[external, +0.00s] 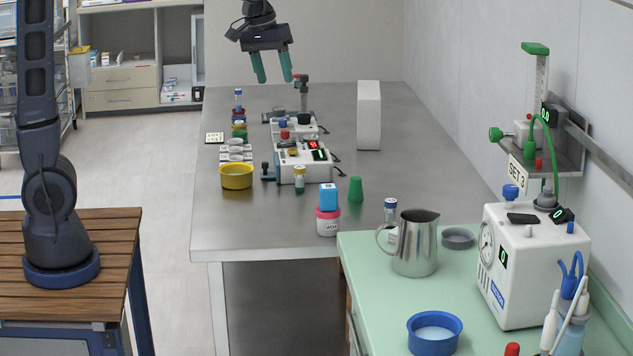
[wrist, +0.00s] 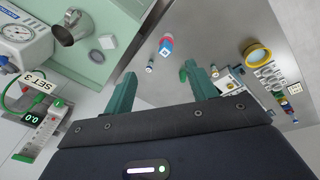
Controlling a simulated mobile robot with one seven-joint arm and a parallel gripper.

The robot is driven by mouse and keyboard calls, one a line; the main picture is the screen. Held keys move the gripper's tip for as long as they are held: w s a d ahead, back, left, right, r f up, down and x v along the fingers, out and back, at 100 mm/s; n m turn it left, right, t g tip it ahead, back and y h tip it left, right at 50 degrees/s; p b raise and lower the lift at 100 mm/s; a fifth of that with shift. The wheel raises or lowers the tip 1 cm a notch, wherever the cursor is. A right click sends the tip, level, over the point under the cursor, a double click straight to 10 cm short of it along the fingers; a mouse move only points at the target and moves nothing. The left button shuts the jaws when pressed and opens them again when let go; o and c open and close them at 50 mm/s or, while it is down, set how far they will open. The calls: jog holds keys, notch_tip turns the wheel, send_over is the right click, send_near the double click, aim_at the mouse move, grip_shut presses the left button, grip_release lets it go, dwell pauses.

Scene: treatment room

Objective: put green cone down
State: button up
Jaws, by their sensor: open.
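The green cone (external: 356,189) stands on the metal table (external: 232,236), right of a jar with a blue cube on it. In the wrist view, a small green shape that looks like the cone (wrist: 183,75) shows beside the right finger. My gripper (external: 273,79) is open and empty, held in the air toward the table's far end, well away from the cone. Its two green fingers are spread wide in the wrist view (wrist: 160,82).
A pink-and-white jar (external: 328,222) bears a blue cube (external: 328,197) close to the cone. A yellow bowl (external: 236,176), a white device (external: 303,164) and a tall white block (external: 368,115) stand on the table. A steel pitcher (external: 414,243) is on the green counter. The table's front left is clear.

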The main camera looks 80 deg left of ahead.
jog(key=s+d+f+m+t, duration=0.1)
jog(key=s+d+m, duration=0.4)
jog(key=s, duration=0.9)
jog(key=s+d+f+m+t, duration=0.1)
jog(key=s+d+m, duration=0.4)
jog(key=s, duration=0.9)
jog(key=shift+d+f, duration=0.6)
jog(key=shift+d, duration=0.55)
